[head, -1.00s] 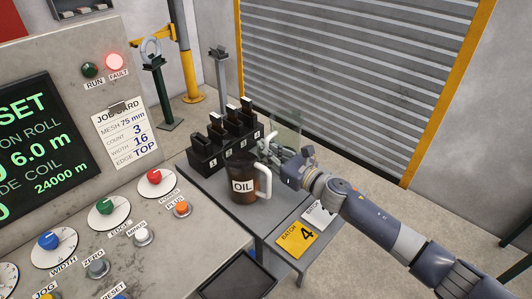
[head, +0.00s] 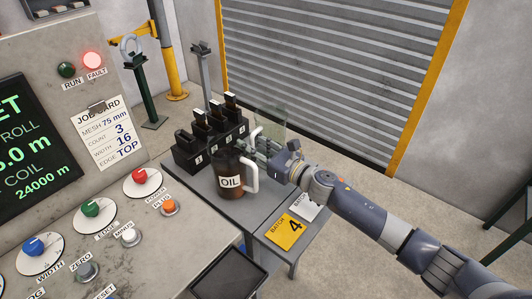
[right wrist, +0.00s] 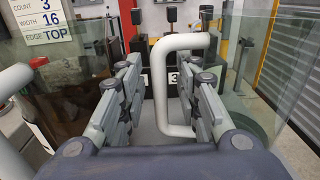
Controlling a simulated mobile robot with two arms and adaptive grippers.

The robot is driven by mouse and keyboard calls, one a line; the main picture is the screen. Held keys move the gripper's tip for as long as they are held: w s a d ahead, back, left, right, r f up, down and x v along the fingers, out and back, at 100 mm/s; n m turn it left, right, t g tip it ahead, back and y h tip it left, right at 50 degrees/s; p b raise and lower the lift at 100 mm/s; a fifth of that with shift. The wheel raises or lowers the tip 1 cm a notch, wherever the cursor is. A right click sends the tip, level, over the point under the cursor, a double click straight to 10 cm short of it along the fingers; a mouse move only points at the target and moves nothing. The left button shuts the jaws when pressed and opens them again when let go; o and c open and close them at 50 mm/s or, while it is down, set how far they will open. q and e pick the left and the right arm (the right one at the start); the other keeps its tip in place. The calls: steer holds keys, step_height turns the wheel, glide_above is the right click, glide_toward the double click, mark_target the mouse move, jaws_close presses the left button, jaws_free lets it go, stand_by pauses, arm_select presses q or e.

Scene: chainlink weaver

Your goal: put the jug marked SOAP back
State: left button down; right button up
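A clear, faintly green see-through jug (head: 274,126) stands at the far right of the grey table, partly hidden by my right gripper (head: 263,147). No SOAP mark shows on it. Its white handle (right wrist: 160,45) is between the spread fingers of my right gripper (right wrist: 165,80) in the right wrist view, with gaps on both sides. A brown jug marked OIL (head: 230,185), with a white handle, stands just left of and nearer than the gripper. My left gripper is out of view.
A black rack of numbered slots (head: 187,157) with upright black blocks stands behind the OIL jug. A yellow BATCH 4 card (head: 287,232) lies at the table's front right. The control panel (head: 110,190) with knobs stands at left, beside a dark tray (head: 228,279).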

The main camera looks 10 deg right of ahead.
steer(key=b+v, duration=0.3)
steer(key=v, duration=0.9)
